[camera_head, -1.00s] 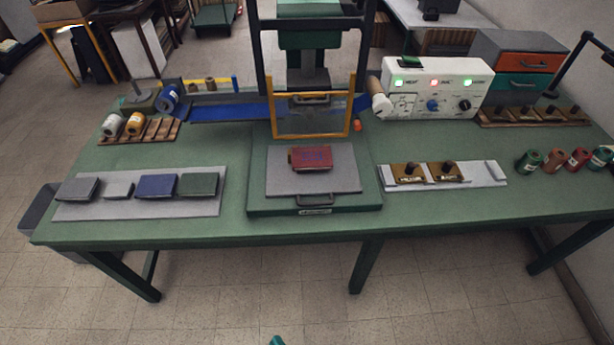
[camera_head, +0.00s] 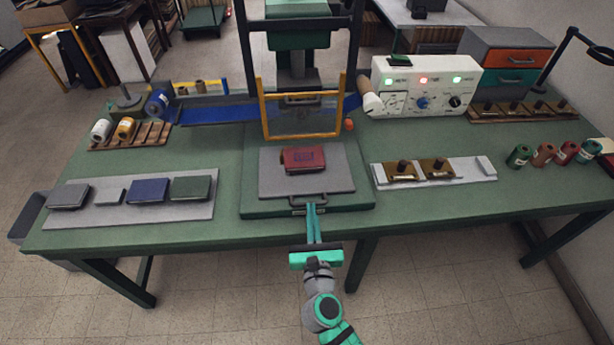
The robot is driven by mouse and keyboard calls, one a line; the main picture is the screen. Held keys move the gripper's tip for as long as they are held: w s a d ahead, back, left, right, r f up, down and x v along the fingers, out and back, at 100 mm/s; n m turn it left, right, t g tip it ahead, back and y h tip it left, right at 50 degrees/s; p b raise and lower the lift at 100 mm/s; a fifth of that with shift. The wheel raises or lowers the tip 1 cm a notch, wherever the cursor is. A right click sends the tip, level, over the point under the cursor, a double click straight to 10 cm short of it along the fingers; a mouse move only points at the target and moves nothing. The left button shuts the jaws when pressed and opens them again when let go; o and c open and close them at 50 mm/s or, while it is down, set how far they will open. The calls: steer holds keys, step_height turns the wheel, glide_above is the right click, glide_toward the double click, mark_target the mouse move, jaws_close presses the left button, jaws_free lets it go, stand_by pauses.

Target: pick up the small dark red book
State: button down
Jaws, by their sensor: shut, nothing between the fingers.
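The small dark red book (camera_head: 303,159) lies flat on the grey plate (camera_head: 335,182) of the press in the middle of the green table. My gripper (camera_head: 313,210) is in front of the press, at the table's front edge, below the book in the picture. Its two teal fingers are together and hold nothing. They point toward the book and are apart from it. The book is in full view.
A yellow frame (camera_head: 301,137) stands upright just behind the book, under the press column. A grey board (camera_head: 130,214) with several small books is at left. A pale tray (camera_head: 434,173) with brass pieces is at right.

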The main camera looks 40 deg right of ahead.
mark_target(306, 168)
steer(key=shift+x, duration=6.7)
steer(key=shift+w, duration=0.2)
